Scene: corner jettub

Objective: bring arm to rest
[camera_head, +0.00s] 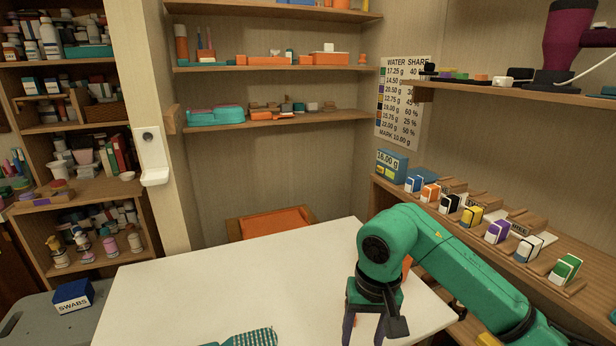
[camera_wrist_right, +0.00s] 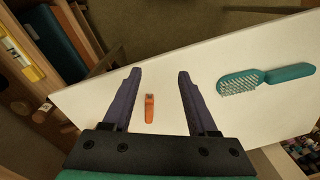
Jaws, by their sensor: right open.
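My right arm is green and comes in from the right in the head view. Its right gripper (camera_head: 363,333) points down above the white table (camera_head: 230,268). In the right wrist view the dark fingers of the gripper (camera_wrist_right: 159,76) are spread apart with nothing held between them. A small orange object (camera_wrist_right: 149,108) lies on the table below and shows in the gap between the fingers. A teal brush (camera_wrist_right: 265,78) lies on the table to the right in the wrist view; its bristled head (camera_head: 252,338) shows at the bottom of the head view. My left gripper is not in view.
A sloping shelf with several coloured blocks (camera_head: 471,215) and a blue scale box (camera_head: 392,165) runs along the right, close to my arm. An orange seat (camera_head: 275,222) stands behind the table. A blue swabs box (camera_head: 73,295) is at left. The table's left half is mostly clear.

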